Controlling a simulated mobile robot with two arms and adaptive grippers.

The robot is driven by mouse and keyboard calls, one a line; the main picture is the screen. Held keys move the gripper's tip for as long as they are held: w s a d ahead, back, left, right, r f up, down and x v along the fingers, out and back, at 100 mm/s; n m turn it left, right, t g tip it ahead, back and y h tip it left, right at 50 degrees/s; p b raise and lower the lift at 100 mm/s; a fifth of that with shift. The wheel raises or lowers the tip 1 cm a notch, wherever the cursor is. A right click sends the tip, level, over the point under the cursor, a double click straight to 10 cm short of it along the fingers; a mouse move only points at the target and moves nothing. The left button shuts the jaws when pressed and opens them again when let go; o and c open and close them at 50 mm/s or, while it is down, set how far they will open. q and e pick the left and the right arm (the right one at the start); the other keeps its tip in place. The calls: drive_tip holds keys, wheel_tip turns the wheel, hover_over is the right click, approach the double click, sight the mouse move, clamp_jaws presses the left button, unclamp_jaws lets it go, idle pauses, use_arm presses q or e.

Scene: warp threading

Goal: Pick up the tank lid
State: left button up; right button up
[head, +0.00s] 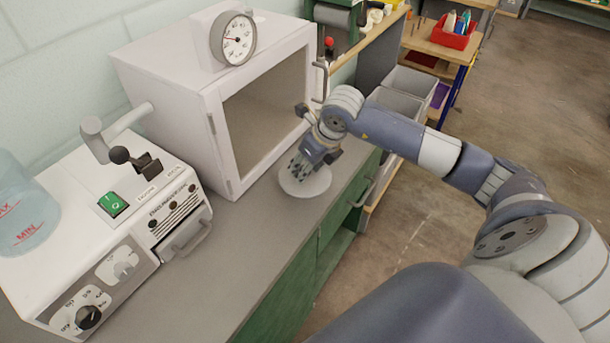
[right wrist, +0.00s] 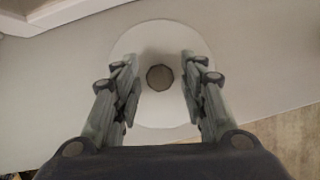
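The tank lid (head: 310,187) is a white round disc lying on the grey counter, near its front edge. In the right wrist view the lid (right wrist: 160,108) shows a dark faceted knob (right wrist: 159,77) at its middle. My right gripper (head: 301,168) is over the lid. In the right wrist view its fingers (right wrist: 160,90) are open, one on each side of the knob, with a gap to it on both sides. Whether the fingertips are level with the knob is hard to tell. The knob is hidden by the gripper in the head view. My left gripper is not in view.
A white cabinet (head: 165,90) with a dial gauge (head: 238,38) stands just left of the lid. A white machine (head: 120,250) with a green switch and a clear tank (head: 22,205) sits at the left. Bare counter (head: 225,265) lies in front.

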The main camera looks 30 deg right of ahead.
clamp_jaws()
drive_tip(key=shift+r, duration=0.15)
